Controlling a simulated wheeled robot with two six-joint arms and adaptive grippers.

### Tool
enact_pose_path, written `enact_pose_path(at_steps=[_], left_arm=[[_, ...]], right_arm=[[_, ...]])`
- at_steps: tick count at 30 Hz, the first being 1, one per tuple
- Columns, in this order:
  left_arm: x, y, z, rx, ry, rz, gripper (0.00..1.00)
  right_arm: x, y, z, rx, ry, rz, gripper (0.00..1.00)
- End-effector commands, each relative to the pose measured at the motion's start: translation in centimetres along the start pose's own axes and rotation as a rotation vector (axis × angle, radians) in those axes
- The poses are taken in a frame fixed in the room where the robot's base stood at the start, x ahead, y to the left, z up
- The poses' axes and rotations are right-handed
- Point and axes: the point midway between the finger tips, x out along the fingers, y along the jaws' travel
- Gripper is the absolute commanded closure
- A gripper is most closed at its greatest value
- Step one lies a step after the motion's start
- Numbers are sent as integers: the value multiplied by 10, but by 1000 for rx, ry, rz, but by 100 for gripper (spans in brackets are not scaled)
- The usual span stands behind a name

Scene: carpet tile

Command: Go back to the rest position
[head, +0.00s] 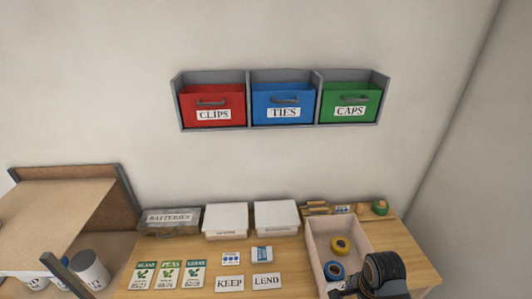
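A dark part of my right arm and its gripper (347,291) shows at the bottom right, by the near right corner of an open tray. Its fingers cannot be made out, so I cannot tell whether they are open or shut, or whether anything is held. My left gripper is not in view.
The open tray (318,262) holds yellow and blue rings. On the wooden table (205,253) are a BATTERIES box (170,222), two white boxes, seed packets and KEEP and LEND cards. Red, blue and green bins hang on the wall. A shelf unit (75,172) stands left.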

Motion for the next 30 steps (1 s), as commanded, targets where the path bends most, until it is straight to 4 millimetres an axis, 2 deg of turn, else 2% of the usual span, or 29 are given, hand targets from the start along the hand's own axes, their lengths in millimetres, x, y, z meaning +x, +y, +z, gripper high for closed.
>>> enact_pose_path(at_steps=[5, 12, 23, 30], left_arm=[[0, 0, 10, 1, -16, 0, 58], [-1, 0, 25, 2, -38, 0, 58], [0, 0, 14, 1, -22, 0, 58], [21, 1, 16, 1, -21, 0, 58]], right_arm=[[2, 15, 3, -297, 23, -43, 15], [-2, 38, 6, -818, 97, -103, 15], [-20, 64, 9, -1511, 250, -130, 15], [80, 59, 2, -1530, 228, -103, 15]])
